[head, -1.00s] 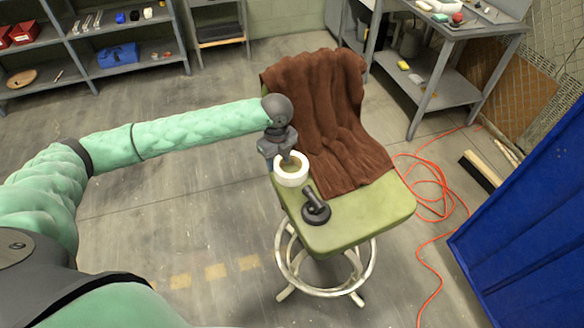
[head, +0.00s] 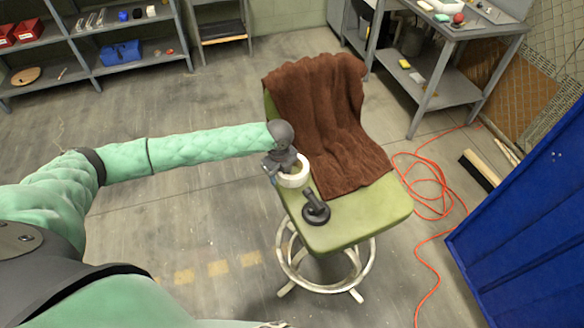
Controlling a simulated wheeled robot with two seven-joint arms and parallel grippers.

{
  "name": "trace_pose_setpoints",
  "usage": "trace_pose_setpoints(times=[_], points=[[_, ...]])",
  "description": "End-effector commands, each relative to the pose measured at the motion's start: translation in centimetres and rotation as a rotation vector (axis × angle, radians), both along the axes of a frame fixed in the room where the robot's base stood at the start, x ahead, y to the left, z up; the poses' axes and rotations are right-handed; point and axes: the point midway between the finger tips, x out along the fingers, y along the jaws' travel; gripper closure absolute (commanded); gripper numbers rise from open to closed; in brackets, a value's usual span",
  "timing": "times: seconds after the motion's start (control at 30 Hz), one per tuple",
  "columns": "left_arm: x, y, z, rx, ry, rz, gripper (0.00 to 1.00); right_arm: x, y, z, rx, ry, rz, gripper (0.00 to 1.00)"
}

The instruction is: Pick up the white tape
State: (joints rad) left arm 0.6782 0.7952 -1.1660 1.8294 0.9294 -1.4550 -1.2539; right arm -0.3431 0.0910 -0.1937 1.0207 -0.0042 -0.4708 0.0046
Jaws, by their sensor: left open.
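The white tape (head: 293,178) is a thick ring on the left part of the green chair seat (head: 375,212). My left gripper (head: 284,172) comes in from the left and is right over the tape's upper left side, covering part of the ring. Its jaws are open; the fingertips are small and partly hidden, so I cannot tell whether they touch the tape.
A dark joystick-like object (head: 315,208) stands on the seat just in front of the tape. A brown towel (head: 325,120) drapes over the backrest and seat. An orange cable (head: 432,190) lies on the floor at right, near a blue panel (head: 530,215).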

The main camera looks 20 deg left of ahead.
Motion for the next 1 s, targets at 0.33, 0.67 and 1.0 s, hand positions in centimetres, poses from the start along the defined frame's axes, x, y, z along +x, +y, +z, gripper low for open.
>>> trace_pose_setpoints(times=[0.33, 0.67, 1.0], points=[[0.0, 0.0, -0.3, 0.001, -0.001, -0.001, 0.68, -0.2, -0.1, -0.2, -0.001, 0.000, 0.000, 0.64], [0.0, 0.0, -0.2, 0.000, -0.001, 0.000, 1.00, -0.1, -0.3, -0.2, -0.002, 0.000, 0.000, 0.64], [0.1, -0.1, 1.0, -0.001, -0.003, -0.001, 1.00, 0.8, 0.6, 0.3, 0.004, 0.000, -0.001, 0.64]])
